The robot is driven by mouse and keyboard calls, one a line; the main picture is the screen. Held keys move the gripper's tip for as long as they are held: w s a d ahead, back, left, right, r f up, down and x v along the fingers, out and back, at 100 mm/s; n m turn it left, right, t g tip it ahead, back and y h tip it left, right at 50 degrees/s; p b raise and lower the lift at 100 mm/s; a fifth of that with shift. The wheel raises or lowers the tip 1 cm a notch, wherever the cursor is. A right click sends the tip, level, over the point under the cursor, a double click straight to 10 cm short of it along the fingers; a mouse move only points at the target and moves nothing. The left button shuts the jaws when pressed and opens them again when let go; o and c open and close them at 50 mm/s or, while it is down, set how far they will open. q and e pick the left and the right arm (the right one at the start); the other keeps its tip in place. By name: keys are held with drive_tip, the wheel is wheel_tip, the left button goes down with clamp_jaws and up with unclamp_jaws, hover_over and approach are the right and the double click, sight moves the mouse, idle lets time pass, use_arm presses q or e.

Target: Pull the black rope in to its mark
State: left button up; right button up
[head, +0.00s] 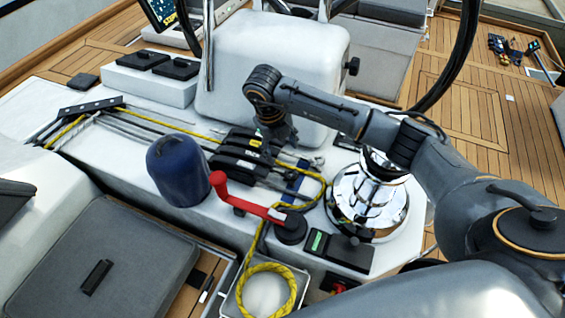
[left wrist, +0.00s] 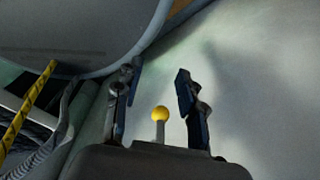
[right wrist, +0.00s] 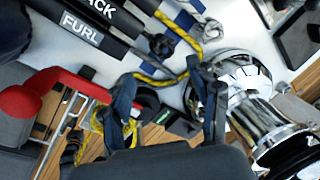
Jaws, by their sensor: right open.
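Dark ropes (head: 145,131) run across the white deck to a bank of black rope clutches (head: 240,153); I cannot tell which is the black rope, and its mark is not discernible. The right wrist view shows a clutch lettered FURL (right wrist: 80,28). My right gripper (head: 276,132) is beside the clutches, its fingertips hard to see in the head view. In the right wrist view its fingers (right wrist: 167,108) are apart, with nothing clearly held. My left gripper (left wrist: 158,92) is open, outside the head view; a yellow ball on a stalk (left wrist: 160,115) shows between its fingers.
A chrome winch (head: 368,200) stands right of the clutches. A red-handled crank (head: 240,202) and a blue covered cylinder (head: 178,170) stand in front. Yellow rope (head: 270,268) coils into a bin below. A white pedestal (head: 270,65) rises behind.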

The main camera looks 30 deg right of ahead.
drive_tip(key=p, duration=0.1)
hover_over(290, 174)
drive_tip(key=a, duration=0.1)
wheel_tip(290, 174, down, 6)
drive_tip(key=shift+s+f, duration=0.1)
drive_tip(key=shift+f, duration=0.15)
drive_tip(key=f, duration=0.3)
drive_tip(key=d+f, duration=0.1)
drive_tip(key=f, duration=0.1)
drive_tip(key=shift+f+p, duration=0.2)
drive_tip(key=shift+p, duration=0.15)
drive_tip(key=shift+w+f, duration=0.25)
drive_tip(key=shift+f, duration=0.2)
drive_tip(key=c, duration=0.3)
clamp_jaws()
use_arm(q)
drive_tip(key=s, duration=0.1)
drive_tip(key=s+r, duration=0.1)
drive_tip(key=s, duration=0.1)
drive_tip(key=shift+s+r, duration=0.35)
drive_tip(key=shift+s, duration=0.05)
use_arm(e)
drive_tip(key=shift+s+d, duration=0.1)
drive_tip(key=shift+d, duration=0.05)
